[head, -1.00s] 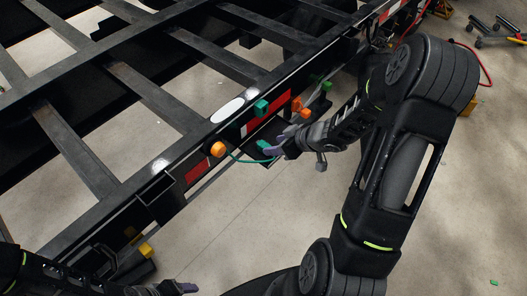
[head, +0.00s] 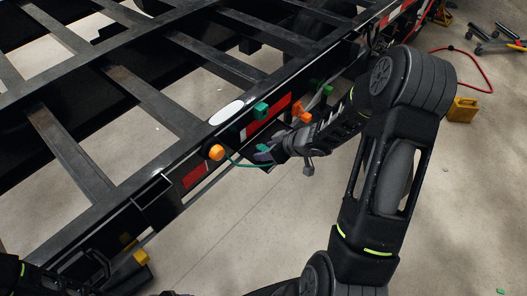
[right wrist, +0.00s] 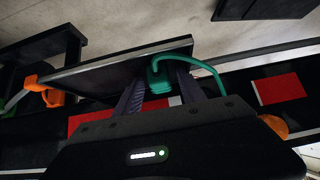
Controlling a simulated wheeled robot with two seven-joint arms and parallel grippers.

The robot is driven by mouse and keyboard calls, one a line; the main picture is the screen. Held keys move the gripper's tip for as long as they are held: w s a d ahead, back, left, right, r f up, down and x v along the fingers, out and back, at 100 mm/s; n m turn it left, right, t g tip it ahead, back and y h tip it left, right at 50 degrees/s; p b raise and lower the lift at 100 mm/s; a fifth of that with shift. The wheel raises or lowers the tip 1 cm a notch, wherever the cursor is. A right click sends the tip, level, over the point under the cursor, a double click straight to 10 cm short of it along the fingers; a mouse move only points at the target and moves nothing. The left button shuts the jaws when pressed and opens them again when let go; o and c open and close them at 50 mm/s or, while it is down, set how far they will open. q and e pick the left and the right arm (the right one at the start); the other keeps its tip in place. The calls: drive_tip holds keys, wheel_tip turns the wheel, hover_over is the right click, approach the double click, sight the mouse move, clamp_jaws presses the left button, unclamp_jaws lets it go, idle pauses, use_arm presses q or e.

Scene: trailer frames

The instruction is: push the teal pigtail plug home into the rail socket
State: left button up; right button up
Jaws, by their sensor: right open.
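The teal plug (right wrist: 158,80) sits between the two fingers of my right gripper (right wrist: 161,88) in the right wrist view. The fingers are apart, one on each side of it; contact is unclear. Its teal cable (right wrist: 208,66) arcs to the right. In the head view my right gripper (head: 266,151) is close to the rail's side face, and the cable (head: 237,163) runs left from the plug. A separate teal block (head: 261,110) is fixed on the rail (head: 150,187) above. The socket opening is hidden. My left gripper is cut off at the bottom edge.
An orange round lamp (head: 217,152) is on the rail left of the plug. Orange (head: 301,111) and green (head: 328,90) fittings are to the right. A flat dark plate (right wrist: 105,72) lies close by the fingers. A yellow box (head: 462,110) stands on open floor.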

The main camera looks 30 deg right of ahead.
sight(260, 146)
drive_tip(key=shift+p, duration=0.5)
idle(0.7)
clamp_jaws()
idle(0.6)
drive_tip(key=shift+r, duration=0.15)
drive_tip(key=shift+r+p, duration=1.4)
drive_tip(key=shift+p, duration=0.45)
